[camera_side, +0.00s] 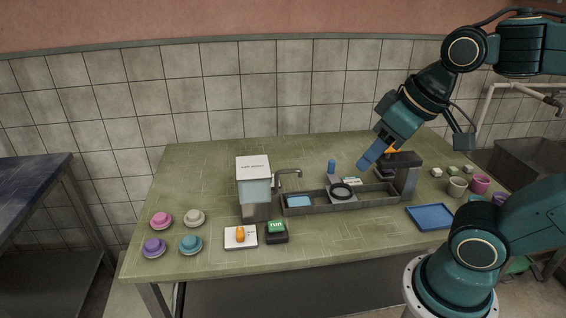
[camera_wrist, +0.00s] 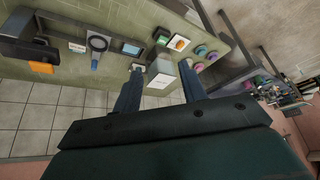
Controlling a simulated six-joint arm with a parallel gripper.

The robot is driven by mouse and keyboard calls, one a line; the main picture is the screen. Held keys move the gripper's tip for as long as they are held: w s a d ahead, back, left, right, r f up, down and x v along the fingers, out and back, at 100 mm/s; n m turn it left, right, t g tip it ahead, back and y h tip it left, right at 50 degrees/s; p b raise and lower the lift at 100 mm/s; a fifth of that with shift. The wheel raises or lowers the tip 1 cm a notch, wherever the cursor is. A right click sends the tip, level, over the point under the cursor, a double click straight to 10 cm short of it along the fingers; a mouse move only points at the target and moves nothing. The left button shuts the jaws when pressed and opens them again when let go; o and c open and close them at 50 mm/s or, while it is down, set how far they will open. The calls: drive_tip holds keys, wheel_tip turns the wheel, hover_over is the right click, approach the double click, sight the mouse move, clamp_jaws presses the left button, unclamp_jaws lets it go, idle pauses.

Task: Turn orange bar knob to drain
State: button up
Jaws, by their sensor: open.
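The orange bar knob (camera_side: 240,235) sits on a white plate (camera_side: 232,243) near the front left of the green table. It also shows in the wrist view (camera_wrist: 179,43), on its white plate at upper middle. The bar's exact turn angle is too small to read, and so is the plate's marking. My gripper (camera_side: 371,154) hangs tilted over the back right of the table, far from the knob. In the wrist view my gripper (camera_wrist: 160,88) has its two fingers spread apart with nothing between them.
A black button box marked run (camera_side: 276,232) stands right of the knob. Behind are the white-topped soy milk tank (camera_side: 254,176), a tap (camera_side: 286,174) and a grey trough (camera_side: 310,209). Coloured cups (camera_side: 162,219) stand left. A blue tray (camera_side: 431,217) lies right.

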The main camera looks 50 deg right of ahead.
drive_tip(key=w+a+m+g, duration=0.1)
drive_tip(key=w+m+g, duration=0.1)
drive_tip(key=w, duration=0.7)
drive_tip(key=m+g, duration=0.3)
drive_tip(key=m, duration=0.4)
hover_over(240, 231)
wheel_tip(240, 231, down, 16)
drive_tip(key=shift+a, duration=0.1)
wheel_tip(240, 231, down, 14)
drive_tip(key=shift+r, duration=0.15)
clamp_jaws()
